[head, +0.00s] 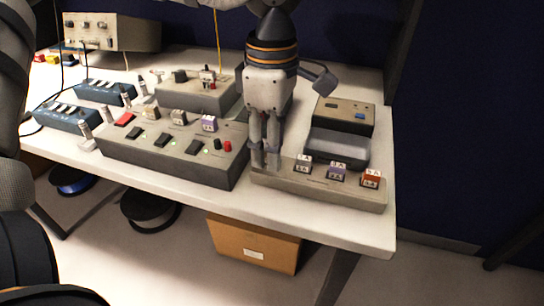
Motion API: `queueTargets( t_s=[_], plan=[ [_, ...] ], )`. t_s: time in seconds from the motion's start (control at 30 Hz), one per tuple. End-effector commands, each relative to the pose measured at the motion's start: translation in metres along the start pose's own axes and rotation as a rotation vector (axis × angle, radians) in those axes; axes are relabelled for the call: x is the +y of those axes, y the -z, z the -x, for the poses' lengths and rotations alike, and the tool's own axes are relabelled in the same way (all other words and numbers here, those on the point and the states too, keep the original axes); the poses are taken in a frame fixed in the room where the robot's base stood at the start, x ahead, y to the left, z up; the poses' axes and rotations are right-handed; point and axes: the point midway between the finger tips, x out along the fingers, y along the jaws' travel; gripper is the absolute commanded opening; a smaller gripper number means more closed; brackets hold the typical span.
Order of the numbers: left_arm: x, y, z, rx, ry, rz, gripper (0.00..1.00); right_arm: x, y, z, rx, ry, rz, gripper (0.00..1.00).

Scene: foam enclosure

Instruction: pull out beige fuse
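A grey fuse panel (170,155) stands on the table, with small coloured blocks along its back edge. Two pale, beige-looking fuses (150,115) sit there between a red block (125,119) and a purple block (209,123). A long beige strip (320,188) to the right holds a pale grey fuse (303,165), a purple fuse (337,172) and an orange fuse (370,179). My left gripper (266,163) points down at the strip's left end, its fingers close together. They hide what is there; I cannot tell if they hold anything. My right gripper is not in view.
A grey box (195,94) with a red knob stands behind the panel. A dark-topped device (344,114) and a grey bin (338,148) stand behind the strip. Blue power strips (66,117) lie at left. The table's front right corner is bare. A cardboard box (254,243) is below.

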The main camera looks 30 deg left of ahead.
Motion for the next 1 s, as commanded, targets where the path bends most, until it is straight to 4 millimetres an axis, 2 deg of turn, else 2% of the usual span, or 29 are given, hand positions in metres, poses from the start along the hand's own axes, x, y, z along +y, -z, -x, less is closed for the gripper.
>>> queueTargets(
  t_s=[0.2,1.0],
  plan=[
    [0.0001,0.0000,-0.0098,0.000,-0.001,0.000,0.40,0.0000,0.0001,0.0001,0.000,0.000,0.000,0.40],
    [0.0001,0.0000,-0.0098,-0.001,-0.001,0.000,0.40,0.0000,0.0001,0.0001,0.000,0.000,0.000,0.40]
  ],
)
